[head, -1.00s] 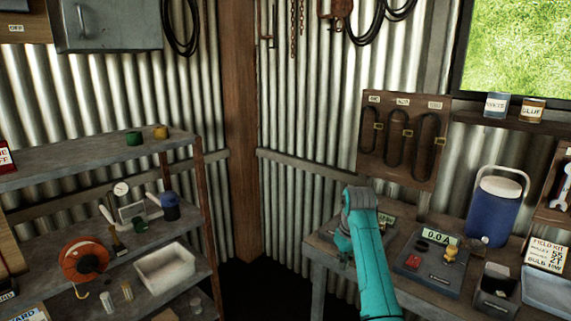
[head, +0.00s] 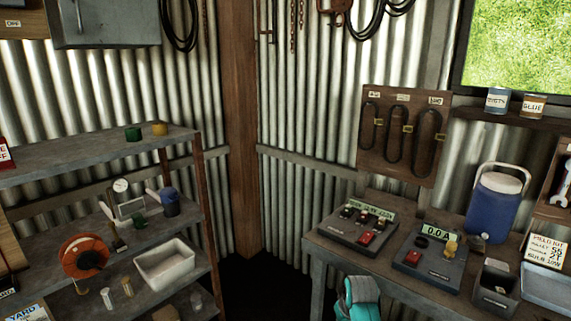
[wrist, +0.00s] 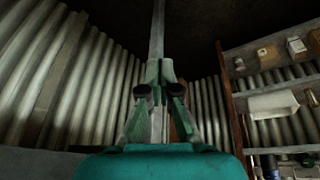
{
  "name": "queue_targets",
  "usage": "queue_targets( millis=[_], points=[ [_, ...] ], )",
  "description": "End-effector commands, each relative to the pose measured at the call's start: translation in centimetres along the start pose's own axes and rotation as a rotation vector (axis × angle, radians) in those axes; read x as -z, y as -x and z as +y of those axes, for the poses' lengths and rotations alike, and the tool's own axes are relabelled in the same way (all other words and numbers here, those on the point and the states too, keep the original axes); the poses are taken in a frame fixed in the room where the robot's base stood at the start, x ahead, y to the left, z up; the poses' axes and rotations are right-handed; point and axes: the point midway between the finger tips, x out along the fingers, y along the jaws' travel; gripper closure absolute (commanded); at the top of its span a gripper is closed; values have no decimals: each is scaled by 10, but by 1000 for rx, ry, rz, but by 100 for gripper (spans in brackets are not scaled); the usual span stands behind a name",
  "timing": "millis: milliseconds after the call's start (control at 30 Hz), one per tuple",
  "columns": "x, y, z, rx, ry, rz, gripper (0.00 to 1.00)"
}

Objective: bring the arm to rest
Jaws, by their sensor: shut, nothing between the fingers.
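My gripper shows in the wrist view (wrist: 159,95), its two fingers brought together with nothing between them. In the head view only a teal part of my arm shows at the bottom edge, in front of the workbench (head: 318,259). The gripper itself is out of the head view.
A shelf unit (head: 95,152) stands at left with a white bin (head: 165,263) and an orange reel (head: 84,257). The corner between is clear.

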Motion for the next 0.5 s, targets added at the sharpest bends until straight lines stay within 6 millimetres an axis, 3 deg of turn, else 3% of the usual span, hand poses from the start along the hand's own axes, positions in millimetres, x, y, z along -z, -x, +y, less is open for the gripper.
queue_targets(
  millis=[33,200,500],
  points=[
    [-18,-12,-4,-4,-6,13,100],
    [-64,-40,-14,-24,-25,76,100],
    [-150,-68,-33,-54,-58,185,100]
  ],
)
